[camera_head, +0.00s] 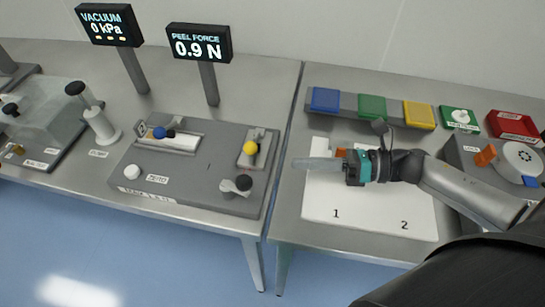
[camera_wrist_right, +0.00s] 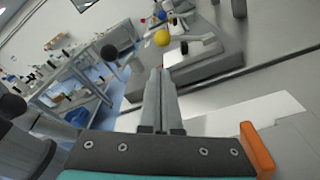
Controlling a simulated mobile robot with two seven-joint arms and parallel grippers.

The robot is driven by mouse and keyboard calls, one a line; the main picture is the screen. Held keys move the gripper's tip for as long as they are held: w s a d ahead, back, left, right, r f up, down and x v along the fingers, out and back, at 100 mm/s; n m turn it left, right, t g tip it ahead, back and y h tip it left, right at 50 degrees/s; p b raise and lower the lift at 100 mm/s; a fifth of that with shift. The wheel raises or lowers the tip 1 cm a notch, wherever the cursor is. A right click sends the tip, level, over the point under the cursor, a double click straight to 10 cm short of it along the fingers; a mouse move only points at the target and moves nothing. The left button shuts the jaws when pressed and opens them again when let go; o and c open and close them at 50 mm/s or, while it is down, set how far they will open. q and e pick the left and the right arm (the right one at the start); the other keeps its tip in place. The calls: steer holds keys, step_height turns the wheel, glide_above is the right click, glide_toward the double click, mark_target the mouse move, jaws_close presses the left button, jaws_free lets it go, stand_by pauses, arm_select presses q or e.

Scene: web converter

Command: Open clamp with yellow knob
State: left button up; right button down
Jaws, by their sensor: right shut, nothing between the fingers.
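The clamp with the yellow knob (camera_head: 250,148) sits at the back right of the grey peel-force fixture (camera_head: 198,190). The yellow knob also shows in the right wrist view (camera_wrist_right: 162,38), beyond the fingertips. My right gripper (camera_head: 300,163) is shut and empty. It points left over the white mat, to the right of the fixture and apart from the knob. Its closed fingers show in the right wrist view (camera_wrist_right: 158,80). A clamp with a blue knob (camera_head: 159,132) is at the fixture's back left. My left gripper is not in view.
A black knob (camera_head: 243,182) stands at the fixture's front right and a white knob (camera_head: 132,172) at its front left. The white mat (camera_head: 330,205) is marked 1 and 2. Blue (camera_head: 325,99), green (camera_head: 372,107) and yellow (camera_head: 419,115) blocks line the back. The display reads 0.9 N (camera_head: 199,45).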

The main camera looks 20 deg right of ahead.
mark_target(256, 150)
steer(key=x, duration=0.9)
steer(key=shift+w+a+p, duration=0.2)
steer(key=shift+a+p, duration=0.1)
steer(key=shift+a, duration=0.05)
